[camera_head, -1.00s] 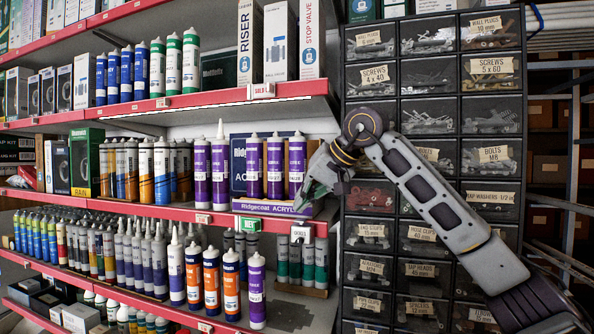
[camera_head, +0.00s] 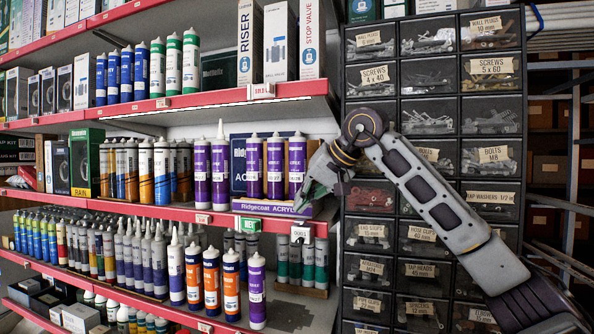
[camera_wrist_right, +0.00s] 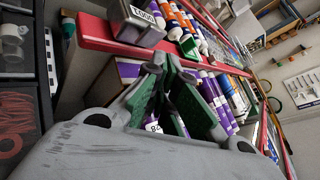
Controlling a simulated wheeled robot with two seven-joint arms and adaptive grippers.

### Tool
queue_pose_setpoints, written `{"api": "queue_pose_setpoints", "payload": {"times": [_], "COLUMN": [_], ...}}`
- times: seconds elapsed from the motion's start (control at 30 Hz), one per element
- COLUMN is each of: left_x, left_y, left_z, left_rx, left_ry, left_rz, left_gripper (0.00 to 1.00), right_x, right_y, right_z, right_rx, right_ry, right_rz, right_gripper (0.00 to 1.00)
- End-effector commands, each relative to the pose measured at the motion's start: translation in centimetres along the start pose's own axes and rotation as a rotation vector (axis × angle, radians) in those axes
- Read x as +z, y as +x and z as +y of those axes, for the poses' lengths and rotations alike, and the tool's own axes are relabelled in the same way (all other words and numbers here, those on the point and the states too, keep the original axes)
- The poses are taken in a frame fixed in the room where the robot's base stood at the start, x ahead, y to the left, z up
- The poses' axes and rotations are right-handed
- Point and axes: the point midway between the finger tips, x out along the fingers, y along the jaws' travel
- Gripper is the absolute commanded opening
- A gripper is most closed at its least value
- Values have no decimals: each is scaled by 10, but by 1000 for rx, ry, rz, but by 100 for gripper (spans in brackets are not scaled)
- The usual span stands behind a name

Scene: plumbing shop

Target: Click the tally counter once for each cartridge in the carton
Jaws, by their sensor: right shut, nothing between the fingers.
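The open carton (camera_head: 272,208), lettered "Ridgecoat ACRYLIC", stands on the middle shelf at its right end. White and purple cartridges (camera_head: 275,168) stand in it; three show at the front, and any behind are hidden. A small silver tally counter (camera_head: 300,234) sits just below the red shelf edge, under the carton's right end; its digits are too small to read surely. In the right wrist view a grey metal box, apparently the counter (camera_wrist_right: 138,22), is apart from the fingers. My right gripper (camera_head: 304,199) is shut and empty, beside the carton's right end and above the counter. My left gripper is not in view.
A tall cabinet of labelled small-parts drawers (camera_head: 430,130) stands close behind my right arm. More purple cartridges (camera_head: 211,172) stand left of the carton. Grey and green tubes (camera_head: 308,262) stand below the counter. Bare shelf (camera_head: 300,310) shows at lower right.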

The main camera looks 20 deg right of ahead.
Motion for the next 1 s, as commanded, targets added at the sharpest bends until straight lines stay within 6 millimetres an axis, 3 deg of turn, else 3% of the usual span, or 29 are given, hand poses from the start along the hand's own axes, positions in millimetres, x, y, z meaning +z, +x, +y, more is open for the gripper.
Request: {"api": "queue_pose_setpoints", "payload": {"times": [1.0], "left_x": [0], "left_y": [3], "left_z": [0], "left_rx": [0], "left_ry": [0], "left_rz": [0], "left_gripper": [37], "right_x": [5], "right_y": [7], "right_z": [5], "right_rx": [0], "right_ry": [0], "right_rz": [0], "right_gripper": [0]}}
